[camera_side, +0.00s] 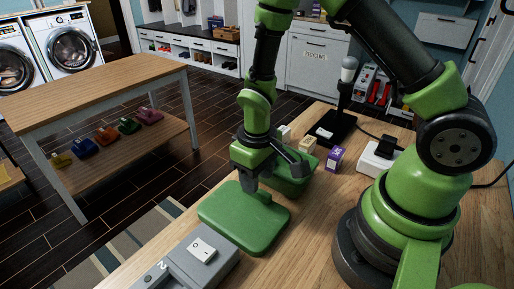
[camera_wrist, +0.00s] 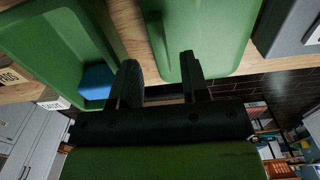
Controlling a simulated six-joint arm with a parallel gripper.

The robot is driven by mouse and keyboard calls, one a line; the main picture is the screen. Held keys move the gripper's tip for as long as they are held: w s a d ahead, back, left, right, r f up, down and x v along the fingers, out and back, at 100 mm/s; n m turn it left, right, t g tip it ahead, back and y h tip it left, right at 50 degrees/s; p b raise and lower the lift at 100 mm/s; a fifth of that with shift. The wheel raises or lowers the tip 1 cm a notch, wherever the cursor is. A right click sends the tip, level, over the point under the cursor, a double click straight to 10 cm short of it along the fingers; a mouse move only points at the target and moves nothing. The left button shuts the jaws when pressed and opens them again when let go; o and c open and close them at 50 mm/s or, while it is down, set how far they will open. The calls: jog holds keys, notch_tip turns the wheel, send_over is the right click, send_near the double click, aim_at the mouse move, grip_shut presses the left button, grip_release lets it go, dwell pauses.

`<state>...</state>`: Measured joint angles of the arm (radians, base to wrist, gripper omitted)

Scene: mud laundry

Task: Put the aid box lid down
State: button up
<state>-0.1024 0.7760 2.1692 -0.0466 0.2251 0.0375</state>
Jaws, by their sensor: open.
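The green aid box lid (camera_side: 232,222) lies flat at the front of the wooden table, left of the green aid box (camera_side: 296,187). The lid also shows at the top of the wrist view (camera_wrist: 215,35). The box is uncovered, and a blue item (camera_wrist: 97,82) lies inside it in the wrist view. My gripper (camera_side: 252,187) points down at the lid's back edge. In the wrist view my gripper (camera_wrist: 160,68) has its fingers apart, with one finger overlapping the lid in the picture. Whether a finger touches the lid is unclear.
A grey switch box (camera_side: 203,255) stands close to the lid at the front. A purple carton (camera_side: 334,159), small pale cartons (camera_side: 307,144), a black lamp stand (camera_side: 333,127) and a white device (camera_side: 378,160) stand farther back. The table's left edge is close to the lid.

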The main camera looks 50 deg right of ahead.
jog(key=s+r+m+t+y, duration=0.1)
jog(key=s+r+m+t, duration=0.2)
jog(key=r, duration=1.6)
jog(key=s+r+m+t+y, duration=0.1)
jog(key=s+r+t, duration=0.3)
jog(key=s+r, duration=0.2)
jog(key=s, duration=0.2)
jog(key=shift+s+r, duration=0.2)
jog(key=shift+s, duration=0.15)
